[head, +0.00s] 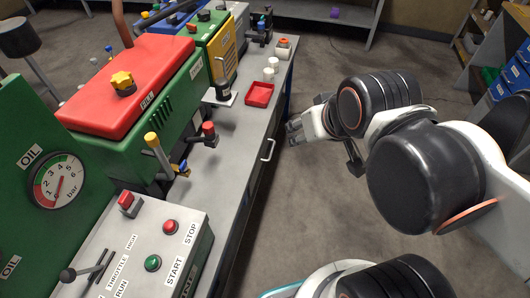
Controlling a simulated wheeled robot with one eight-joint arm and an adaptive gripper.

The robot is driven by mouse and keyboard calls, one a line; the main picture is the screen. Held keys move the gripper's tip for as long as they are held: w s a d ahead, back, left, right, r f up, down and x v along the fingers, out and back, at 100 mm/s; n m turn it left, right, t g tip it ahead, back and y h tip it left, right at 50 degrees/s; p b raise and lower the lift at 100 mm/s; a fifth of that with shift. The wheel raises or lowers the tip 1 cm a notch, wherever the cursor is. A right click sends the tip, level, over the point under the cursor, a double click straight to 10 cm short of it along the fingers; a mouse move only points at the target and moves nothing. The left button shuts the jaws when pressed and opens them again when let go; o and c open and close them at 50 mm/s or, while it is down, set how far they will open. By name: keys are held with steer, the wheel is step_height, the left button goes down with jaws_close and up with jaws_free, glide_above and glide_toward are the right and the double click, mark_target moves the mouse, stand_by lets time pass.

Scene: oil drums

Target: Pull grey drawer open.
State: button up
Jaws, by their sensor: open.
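The grey workbench (228,158) runs from the front left to the back. A light bar handle (269,149) sits on its front side, just below the top edge; it appears to belong to the grey drawer. The drawer front is seen from steeply above, so little of it shows, and no gap is visible. My gripper (292,130) is to the right of the handle and a little farther back, over the floor. It is open and apart from the handle. My arm links hide part of it.
A red tray (259,94) and white cups (269,74) stand on the bench. A green machine with a red cover (135,80) and a control box (150,250) with start and stop buttons stand at left. Grey floor (300,210) is clear beside the bench. Shelves (495,85) stand at right.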

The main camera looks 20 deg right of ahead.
steer(key=shift+w+r, duration=0.1)
steer(key=shift+w, duration=0.2)
steer(key=shift+c, duration=0.4)
steer(key=m+g+y+b, duration=0.2)
steer(key=m+g+b, duration=0.4)
glide_above(272, 151)
steer(key=s+d, duration=0.1)
steer(key=d, duration=0.1)
step_height(272, 151, down, 35)
steer(key=f+b, duration=0.1)
steer(key=f, duration=0.3)
steer(key=a+f+b, duration=0.1)
steer(key=f+b, duration=0.1)
steer(key=f, duration=0.3)
steer(key=w+f+b, duration=0.1)
steer(key=f+b, duration=0.1)
steer(key=f, duration=0.2)
steer(key=shift+a+f, duration=0.35)
steer(key=shift+a, duration=0.05)
jaws_close()
